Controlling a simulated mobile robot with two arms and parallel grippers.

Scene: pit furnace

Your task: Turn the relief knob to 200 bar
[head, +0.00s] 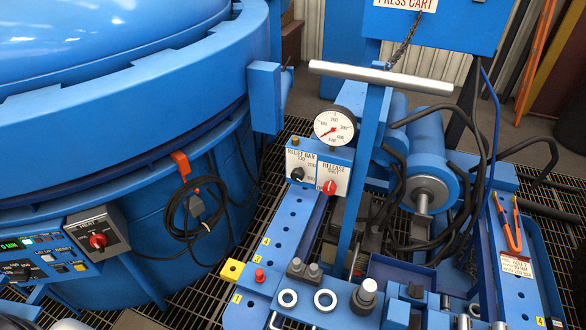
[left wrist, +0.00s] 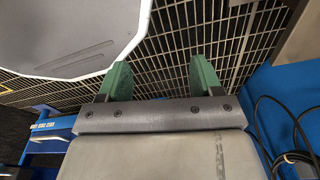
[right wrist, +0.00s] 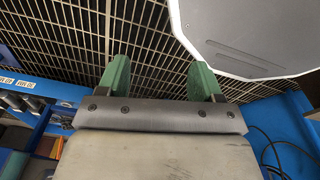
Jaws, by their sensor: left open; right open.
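The relief knob is a small black knob (head: 297,174) on a white plate marked RELIEF BAR (head: 300,160), on the blue press cart. A red release knob (head: 329,187) sits on the plate to its right. A round white pressure gauge (head: 335,127) with a red needle stands just above them. The scale around the relief knob is too small to read. My left gripper (left wrist: 160,78) is open and empty over floor grating in the left wrist view. My right gripper (right wrist: 160,80) is open and empty over grating in the right wrist view. Neither gripper shows in the head view.
A large blue round furnace (head: 120,120) fills the left. A control box with a red knob (head: 97,240) is at lower left. A T-handled lever (head: 380,77) rises beside the gauge. Black hoses (head: 470,190) and orange-handled pliers (head: 508,225) are at right.

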